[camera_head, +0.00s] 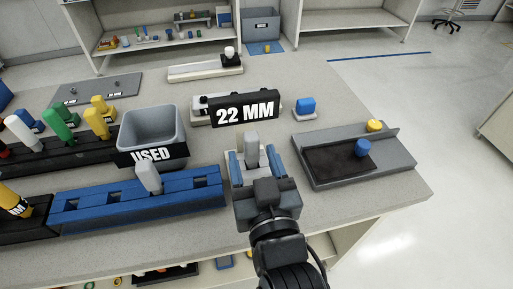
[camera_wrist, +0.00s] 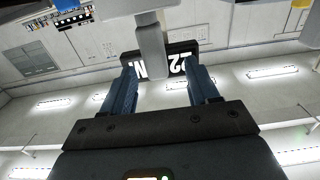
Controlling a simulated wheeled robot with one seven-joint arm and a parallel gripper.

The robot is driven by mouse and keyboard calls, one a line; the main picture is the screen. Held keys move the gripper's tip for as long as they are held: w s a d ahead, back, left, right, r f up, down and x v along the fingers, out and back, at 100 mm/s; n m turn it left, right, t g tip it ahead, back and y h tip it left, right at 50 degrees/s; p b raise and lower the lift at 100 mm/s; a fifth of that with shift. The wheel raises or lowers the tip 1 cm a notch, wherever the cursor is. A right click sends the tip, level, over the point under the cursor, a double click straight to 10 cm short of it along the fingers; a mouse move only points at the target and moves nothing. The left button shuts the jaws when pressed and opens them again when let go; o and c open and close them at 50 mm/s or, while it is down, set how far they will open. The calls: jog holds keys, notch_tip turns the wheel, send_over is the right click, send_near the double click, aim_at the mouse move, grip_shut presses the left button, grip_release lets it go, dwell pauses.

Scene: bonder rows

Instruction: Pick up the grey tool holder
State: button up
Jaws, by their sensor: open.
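A grey tool holder (camera_head: 251,148) stands upright just ahead of my gripper, in front of the "22 MM" sign. In the wrist view the grey holder (camera_wrist: 152,45) shows in the gap between the fingertips, with the sign behind it. My gripper (camera_head: 246,162) is open, with its blue fingers on either side of the holder; it also shows in the wrist view (camera_wrist: 160,80). I see no clear contact between fingers and holder. The holder's lower part is hidden by my gripper. Another grey piece (camera_head: 149,177) stands in the blue rack at left.
The blue rack (camera_head: 190,188) lies left of my gripper, and the grey "USED" bin (camera_head: 150,127) is behind it. The "22 MM" sign (camera_head: 244,109) stands straight ahead. A grey tray (camera_head: 320,180) with a dark mat is at right. Coloured holders stand at far left.

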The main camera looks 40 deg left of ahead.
aim_at(253, 146)
jog(key=w+a, duration=0.1)
jog(key=w+a+p, duration=0.1)
jog(key=w, duration=0.1)
jog(key=shift+a+r, duration=0.2)
jog(key=shift+r, duration=0.15)
jog(key=shift+w+a+f, duration=0.1)
jog(key=shift+w+a, duration=0.15)
jog(key=shift+a, duration=0.15)
jog(key=shift+c, duration=0.3)
grip_shut()
